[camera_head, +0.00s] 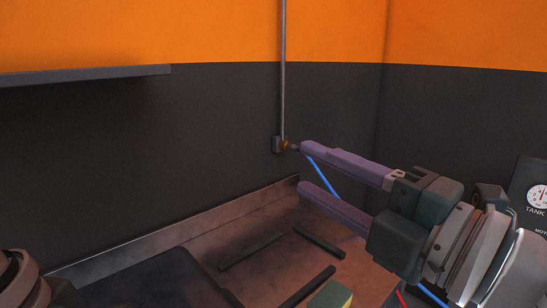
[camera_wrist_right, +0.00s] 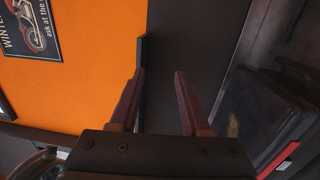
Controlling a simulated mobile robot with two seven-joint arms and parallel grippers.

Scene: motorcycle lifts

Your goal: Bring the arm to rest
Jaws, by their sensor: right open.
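My right gripper (camera_head: 301,167) reaches in from the right in the head view, above the bench. Its two purple fingers are spread apart with nothing between them. The upper fingertip appears close to a brass fitting on the wall; I cannot tell whether they touch. In the right wrist view the same gripper (camera_wrist_right: 158,74) is open and empty, with the dark wall and orange wall band beyond. A rounded part of my own body shows at the lower left of the head view, but no left fingers show.
The bench (camera_head: 232,237) holds a dark case (camera_head: 150,280), black bars (camera_head: 305,288) and a yellow-green sponge (camera_head: 331,296). A wall pipe (camera_head: 283,70) ends at the brass fitting (camera_head: 285,145). A blue hose (camera_head: 322,176) passes behind the fingers. A gauge panel (camera_head: 535,185) stands right.

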